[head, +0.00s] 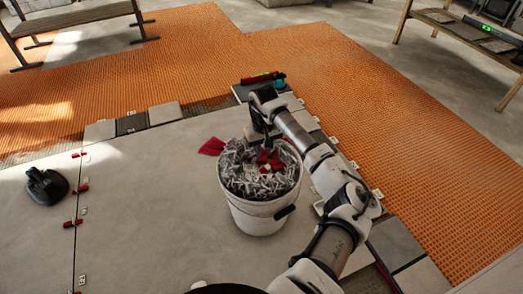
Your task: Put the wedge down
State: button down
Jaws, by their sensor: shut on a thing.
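My gripper (265,148) points down into the mouth of a white bucket (258,216) on the large grey tiles. It is shut on a red wedge (263,156), which shows only in part at the fingertips, low over the bucket's contents. The bucket is heaped with pale grey clips (243,180), with some red pieces (276,163) among them close to my gripper. The small size and the overlap of red pieces hide whether the held wedge touches the heap.
Red wedges (72,222) sit along the tile joint at left. A black suction cup (46,187) stands on the left tile. A red cloth-like thing (212,146) lies behind the bucket. Orange matting (385,90) lies beyond. A level (262,78) lies behind my arm.

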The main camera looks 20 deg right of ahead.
jog(key=shift+f+b, duration=2.65)
jog(key=shift+f, duration=2.25)
jog(key=c, duration=1.2)
grip_release()
jog(key=shift+c, duration=0.2)
notch_tip(320, 180, up, 7)
jog(key=p, duration=0.4)
